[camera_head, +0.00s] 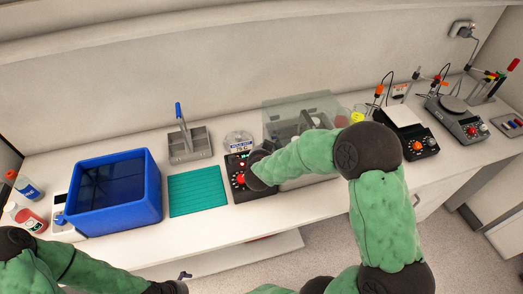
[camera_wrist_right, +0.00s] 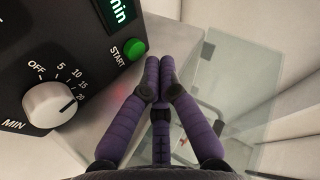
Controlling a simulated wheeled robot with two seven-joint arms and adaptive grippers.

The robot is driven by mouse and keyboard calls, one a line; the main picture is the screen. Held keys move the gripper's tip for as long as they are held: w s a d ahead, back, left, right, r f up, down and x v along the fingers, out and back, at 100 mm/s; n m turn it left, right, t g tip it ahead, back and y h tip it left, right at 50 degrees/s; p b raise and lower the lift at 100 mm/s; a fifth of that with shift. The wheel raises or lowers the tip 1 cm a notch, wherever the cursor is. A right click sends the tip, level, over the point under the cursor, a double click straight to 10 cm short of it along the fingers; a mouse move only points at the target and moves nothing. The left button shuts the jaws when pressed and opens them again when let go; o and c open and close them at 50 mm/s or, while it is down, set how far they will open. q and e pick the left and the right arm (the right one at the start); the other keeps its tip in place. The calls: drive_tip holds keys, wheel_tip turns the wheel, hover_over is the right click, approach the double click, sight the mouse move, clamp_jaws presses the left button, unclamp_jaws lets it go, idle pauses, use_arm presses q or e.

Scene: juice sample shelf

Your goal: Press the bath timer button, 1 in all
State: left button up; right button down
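The bath timer is a black box (camera_wrist_right: 50,70) with a white dial (camera_wrist_right: 52,104), marked in minutes, and a green-lit display (camera_wrist_right: 118,12). Its green START button (camera_wrist_right: 134,48) sticks out near the right edge of its face. In the head view the black box (camera_head: 240,190) stands in the middle of the counter, partly hidden by my right arm. My right gripper (camera_wrist_right: 160,62) has its purple fingers together and empty. Its tips appear just right of the button; contact cannot be told. My left gripper (camera_head: 182,280) is low at the counter's front edge, mostly out of frame.
A clear-lidded bath (camera_head: 300,105) stands behind my right arm. A teal mat (camera_head: 197,191), a blue bin (camera_head: 113,215) and a grey rack (camera_head: 190,147) lie to the left. Bottles (camera_head: 25,187) stand at far left, instruments (camera_head: 455,120) at right. Some bare counter lies in front.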

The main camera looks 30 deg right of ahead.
drive_tip(key=shift+s+a+r+p, duration=0.1)
drive_tip(key=shift+s+r+p, duration=0.1)
drive_tip(key=shift+r+p, duration=0.55)
drive_tip(key=shift+s+r+p, duration=0.25)
drive_tip(key=shift+r+p, duration=0.45)
drive_tip(key=shift+r, duration=0.15)
drive_tip(key=shift+s+a+r+p, duration=0.1)
drive_tip(key=shift+s+r+p, duration=0.1)
drive_tip(key=shift+r+p, duration=0.55)
drive_tip(key=shift+d+r, duration=0.1)
